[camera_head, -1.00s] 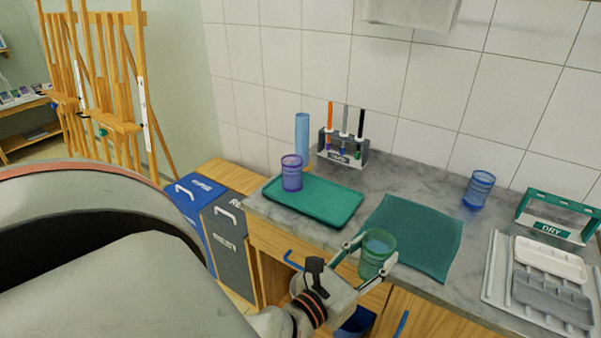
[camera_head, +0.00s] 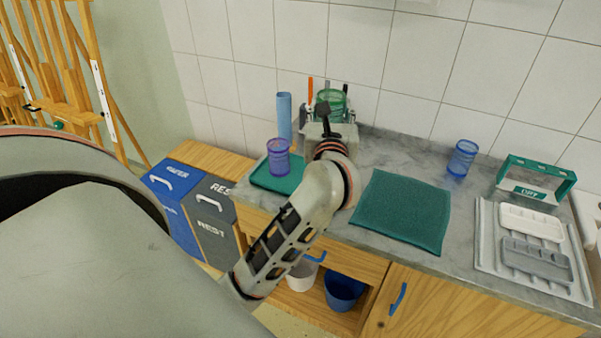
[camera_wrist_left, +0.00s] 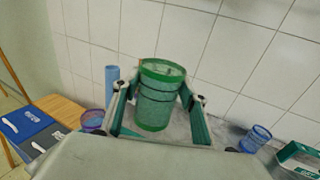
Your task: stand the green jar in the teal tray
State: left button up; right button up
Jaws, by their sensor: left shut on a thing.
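My left gripper (camera_head: 326,112) is shut on the green jar (camera_head: 333,98) and holds it upright, in front of the brush rack as the head camera sees it. The jar also shows between both fingers in the left wrist view (camera_wrist_left: 157,95). The teal tray (camera_head: 268,179) lies at the left end of the counter, and my left arm covers its right part. My right gripper is in neither view.
A blue cylinder (camera_head: 284,116) stands behind the tray. A teal cloth (camera_head: 402,210) lies right of my arm. A blue jar (camera_head: 462,158), a green-topped rack (camera_head: 536,180) and a drainer with paint trays (camera_head: 485,235) are farther right. Bins (camera_head: 210,215) stand at the left.

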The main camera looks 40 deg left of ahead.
pick_arm(q)
jog(key=shift+w+a+r+y, duration=0.15)
jog(key=shift+w+r+y, duration=0.15)
jog(key=shift+r, duration=0.15)
jog(key=shift+f, duration=0.35)
notch_tip(320, 180, down, 19)
jog(key=b, duration=0.3)
jog(key=shift+a, duration=0.1)
jog(key=shift+o, duration=0.2)
jog(key=shift+f, duration=0.1)
jog(key=o, duration=0.7)
jog(key=shift+f, duration=0.15)
jog(key=shift+c, duration=0.2)
jog(key=o, duration=0.4)
